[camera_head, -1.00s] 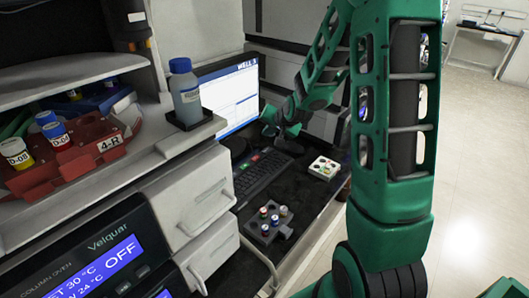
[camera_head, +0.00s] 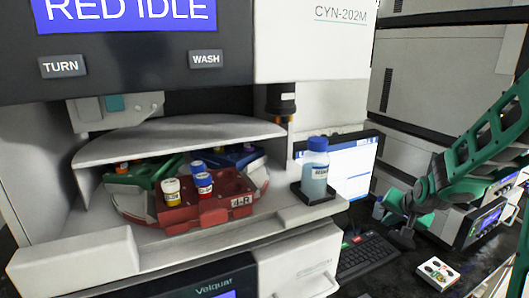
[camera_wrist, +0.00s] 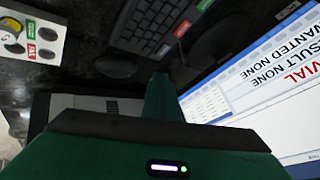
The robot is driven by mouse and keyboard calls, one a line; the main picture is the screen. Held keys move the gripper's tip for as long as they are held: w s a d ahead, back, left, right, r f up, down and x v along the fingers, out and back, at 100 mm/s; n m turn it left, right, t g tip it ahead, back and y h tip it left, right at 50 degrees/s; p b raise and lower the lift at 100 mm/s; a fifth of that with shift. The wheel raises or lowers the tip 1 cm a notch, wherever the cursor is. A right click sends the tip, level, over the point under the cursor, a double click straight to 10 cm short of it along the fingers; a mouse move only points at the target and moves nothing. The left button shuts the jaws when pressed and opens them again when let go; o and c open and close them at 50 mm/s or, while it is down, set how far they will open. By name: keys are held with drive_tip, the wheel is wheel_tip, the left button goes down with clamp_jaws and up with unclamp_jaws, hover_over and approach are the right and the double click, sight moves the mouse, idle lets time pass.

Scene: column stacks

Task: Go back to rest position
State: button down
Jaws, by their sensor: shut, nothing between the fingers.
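My gripper (camera_head: 392,206), green and dark grey, is at the right in the head view, above the dark bench beside the monitor and keyboard. In the wrist view its fingers (camera_wrist: 159,98) are together with nothing between them. My green arm reaches in from the right edge of the head view. The gripper is apart from the vials and the bottle.
A monitor (camera_head: 356,172) stands behind. A capped bottle (camera_head: 315,170) stands on a ledge. A red rack (camera_head: 207,213) holds vials on the carousel.

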drive_tip(key=s+r+g, duration=0.2)
drive_tip(key=s, duration=1)
drive_tip(key=s+a+r+n+g, duration=0.1)
drive_tip(key=s+r+g, duration=0.1)
drive_tip(key=s, duration=1)
drive_tip(key=s+r+n+g+y, duration=0.1)
drive_tip(key=s+r+g, duration=0.2)
drive_tip(key=s, duration=1)
drive_tip(key=shift+a+g, duration=0.2)
drive_tip(key=shift+g, duration=0.1)
drive_tip(key=shift+r, duration=0.1)
drive_tip(key=shift+w+f, duration=0.25)
drive_tip(key=shift+w, duration=0.4)
